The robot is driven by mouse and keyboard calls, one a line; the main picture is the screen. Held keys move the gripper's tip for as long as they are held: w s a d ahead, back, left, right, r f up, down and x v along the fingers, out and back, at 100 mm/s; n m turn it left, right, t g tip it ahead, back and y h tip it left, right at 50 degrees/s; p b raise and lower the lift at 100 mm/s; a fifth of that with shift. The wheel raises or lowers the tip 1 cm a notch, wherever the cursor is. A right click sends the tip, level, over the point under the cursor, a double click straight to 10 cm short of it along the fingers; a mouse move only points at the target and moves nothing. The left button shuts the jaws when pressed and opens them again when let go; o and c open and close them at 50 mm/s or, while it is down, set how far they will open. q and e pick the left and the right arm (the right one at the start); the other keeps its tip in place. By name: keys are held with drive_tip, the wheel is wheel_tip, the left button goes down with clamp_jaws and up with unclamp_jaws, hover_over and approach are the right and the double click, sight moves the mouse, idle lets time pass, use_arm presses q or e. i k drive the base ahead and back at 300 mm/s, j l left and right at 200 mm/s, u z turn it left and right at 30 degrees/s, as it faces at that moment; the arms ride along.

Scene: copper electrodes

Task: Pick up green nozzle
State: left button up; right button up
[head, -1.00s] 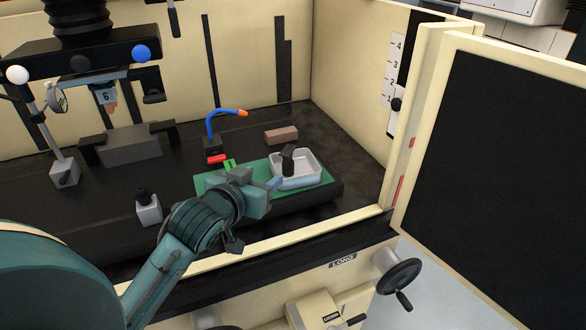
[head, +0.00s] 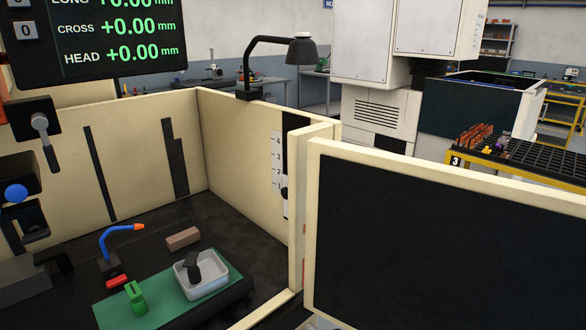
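A small green piece (head: 135,298), which looks like the green nozzle, stands on the green mat (head: 178,312) at the lower left. A white tray (head: 220,284) sits on the same mat to its right, with a dark block (head: 192,266) in it. A red piece (head: 117,281) lies just behind the green piece. Neither of my grippers shows in the head view.
A blue hose with an orange tip (head: 117,236) rises behind the mat, beside a brown block (head: 183,238). The tank's open door (head: 430,245) fills the lower right. A yellow-framed rack (head: 520,160) with copper-coloured pieces stands beyond it.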

sight(138, 305)
drive_tip(key=u, duration=1.25)
